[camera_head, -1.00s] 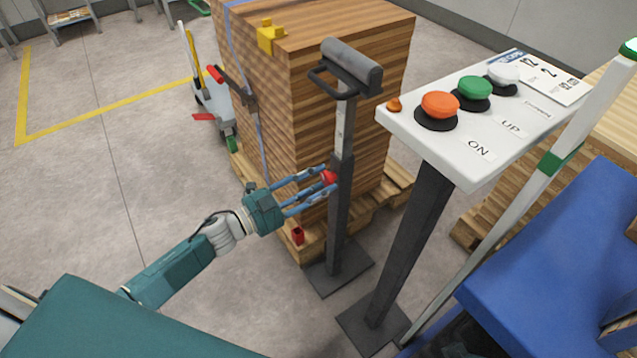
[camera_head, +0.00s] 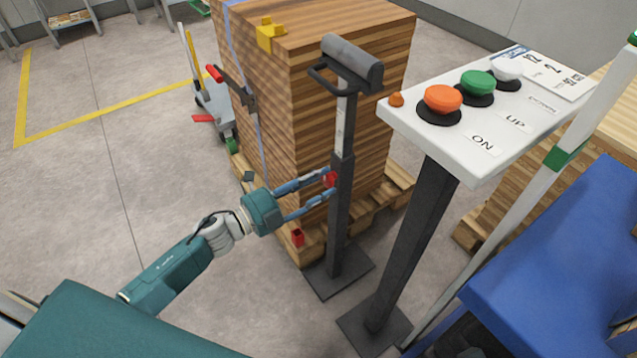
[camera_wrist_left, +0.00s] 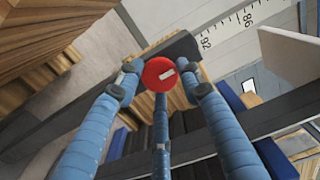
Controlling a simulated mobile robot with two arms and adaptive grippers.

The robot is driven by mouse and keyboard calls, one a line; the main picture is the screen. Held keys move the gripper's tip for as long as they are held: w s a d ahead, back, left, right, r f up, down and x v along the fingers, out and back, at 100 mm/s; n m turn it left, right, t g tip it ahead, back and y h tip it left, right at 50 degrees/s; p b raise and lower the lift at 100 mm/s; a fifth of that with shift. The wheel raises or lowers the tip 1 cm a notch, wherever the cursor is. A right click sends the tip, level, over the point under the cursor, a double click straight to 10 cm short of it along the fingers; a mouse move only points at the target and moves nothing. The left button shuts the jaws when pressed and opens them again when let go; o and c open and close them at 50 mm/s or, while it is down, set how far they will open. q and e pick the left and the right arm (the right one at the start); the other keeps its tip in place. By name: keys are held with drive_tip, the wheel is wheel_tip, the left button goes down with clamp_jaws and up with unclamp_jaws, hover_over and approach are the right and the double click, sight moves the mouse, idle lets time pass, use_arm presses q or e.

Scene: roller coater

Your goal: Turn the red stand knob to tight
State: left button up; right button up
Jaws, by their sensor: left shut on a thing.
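The red stand knob (camera_head: 331,179) sits on the side of the dark upright stand (camera_head: 339,215), which has a grey padded top. In the left wrist view the knob (camera_wrist_left: 159,74) is a red disc with a short pale mark, slightly tilted. My left gripper (camera_head: 332,182) reaches in from the left, its blue fingers around the knob. In the left wrist view the fingers (camera_wrist_left: 160,84) stand on both sides of the knob and below it, shut on it. The stand's scale (camera_wrist_left: 245,25) shows 92 and 86. My right gripper is not in view.
A control panel (camera_head: 400,118) with orange, green and white buttons stands right of the stand on its own post. A stack of wood boards (camera_head: 265,75) on a pallet is behind the stand. Blue surfaces (camera_head: 570,250) fill the right. Floor is clear at left.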

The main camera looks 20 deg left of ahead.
use_arm(q)
drive_tip(key=shift+w+a, duration=0.15)
drive_tip(key=shift+a, duration=0.15)
drive_tip(key=o, duration=1.1)
drive_tip(key=shift+d, duration=0.1)
drive_tip(key=v, duration=1.2)
